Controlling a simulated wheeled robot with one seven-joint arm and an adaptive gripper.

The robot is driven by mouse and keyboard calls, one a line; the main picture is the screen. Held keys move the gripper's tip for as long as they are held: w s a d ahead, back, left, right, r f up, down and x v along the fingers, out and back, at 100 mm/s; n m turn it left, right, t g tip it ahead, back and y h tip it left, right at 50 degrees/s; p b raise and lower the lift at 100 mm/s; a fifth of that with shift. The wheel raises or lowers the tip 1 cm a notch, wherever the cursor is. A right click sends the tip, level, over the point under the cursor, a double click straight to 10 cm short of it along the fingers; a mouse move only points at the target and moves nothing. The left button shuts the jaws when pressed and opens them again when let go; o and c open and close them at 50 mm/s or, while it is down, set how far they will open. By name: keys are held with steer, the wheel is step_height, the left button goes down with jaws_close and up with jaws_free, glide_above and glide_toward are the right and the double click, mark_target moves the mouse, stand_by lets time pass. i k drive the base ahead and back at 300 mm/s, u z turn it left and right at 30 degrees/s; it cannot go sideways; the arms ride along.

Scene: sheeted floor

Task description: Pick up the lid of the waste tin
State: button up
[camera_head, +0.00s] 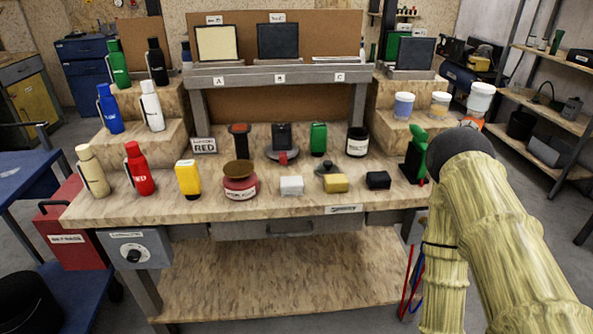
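A squat red tin (240,190) stands near the front middle of the workbench. It has a pale label too small to read surely, and I take it as the waste tin. Its round brown lid (238,169) appears to sit on top. A yellow container (188,179) stands to its left and a small white block (291,185) to its right. My arm, in a pale yellow sleeve, fills the right side and bends down out of the picture. My gripper is not in view, so its state is hidden.
A red box (75,237) with an unreadable label stands left of the bench (230,214). Bottles stand at the bench's left, and a green tool (414,157) is at its right end near my arm. The bench's front strip is mostly clear.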

mark_target(327, 167)
steer(key=u, duration=2.4)
steer(key=k, duration=1)
steer(key=z, duration=1.55)
steer(key=i, duration=0.5)
steer(key=u, duration=0.05)
